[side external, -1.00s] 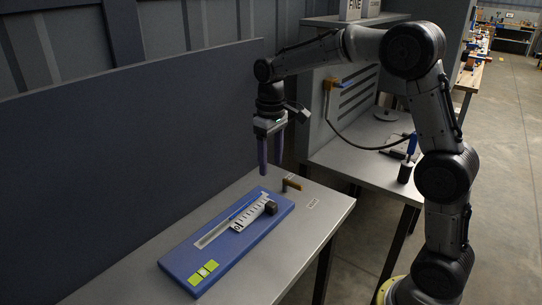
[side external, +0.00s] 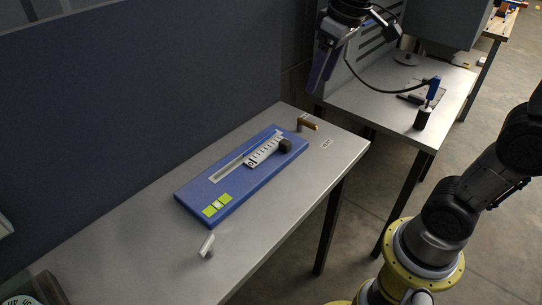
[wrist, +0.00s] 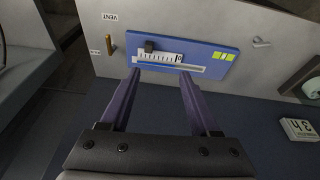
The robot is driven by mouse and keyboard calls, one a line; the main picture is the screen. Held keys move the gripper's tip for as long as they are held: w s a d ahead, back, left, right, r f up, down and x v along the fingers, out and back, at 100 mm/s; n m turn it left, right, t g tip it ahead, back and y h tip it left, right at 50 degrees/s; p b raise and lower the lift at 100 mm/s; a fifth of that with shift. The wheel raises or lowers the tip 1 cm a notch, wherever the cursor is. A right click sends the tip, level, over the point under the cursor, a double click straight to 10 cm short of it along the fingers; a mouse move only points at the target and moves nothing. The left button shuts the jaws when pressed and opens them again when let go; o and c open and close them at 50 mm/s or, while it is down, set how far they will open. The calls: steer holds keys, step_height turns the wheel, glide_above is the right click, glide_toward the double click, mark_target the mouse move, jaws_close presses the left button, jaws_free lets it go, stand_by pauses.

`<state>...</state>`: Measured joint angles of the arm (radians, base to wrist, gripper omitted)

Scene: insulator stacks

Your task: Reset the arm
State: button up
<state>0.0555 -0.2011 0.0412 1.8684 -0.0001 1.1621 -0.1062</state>
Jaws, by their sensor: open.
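My gripper (side external: 319,82) hangs in the air at the top of the side view, beyond the far end of the metal table (side external: 130,235). Its purple fingers point down; in the wrist view my gripper (wrist: 158,76) has its fingers wide apart with nothing between them. A blue board (side external: 205,210) lies on the table, apart from the gripper. It carries a grey slot, a white marked scale (side external: 262,154) with a black block (side external: 285,146) at its far end, and yellow-green squares (side external: 217,204) at its near end. The board (wrist: 215,50) also shows ahead of the fingertips in the wrist view.
A brass handle (side external: 309,125) stands near the table's far end, and a small pale lever (side external: 206,246) near its front edge. A second bench (side external: 455,95) holds a blue-handled tool (side external: 432,92). A dark panel (side external: 130,110) stands along the table's back. Floor separates the benches.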

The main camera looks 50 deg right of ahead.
steer(key=s+a+f+t, duration=0.1)
steer(key=s+f, duration=0.2)
steer(key=s, duration=0.4)
steer(key=s+f+t, duration=0.1)
steer(key=s+f, duration=0.3)
steer(key=s, duration=0.3)
steer(key=shift+s+a+f+m, duration=0.15)
steer(key=shift+s+a+m, duration=0.15)
steer(key=shift+s+a, duration=0.1)
stand_by(0.4)
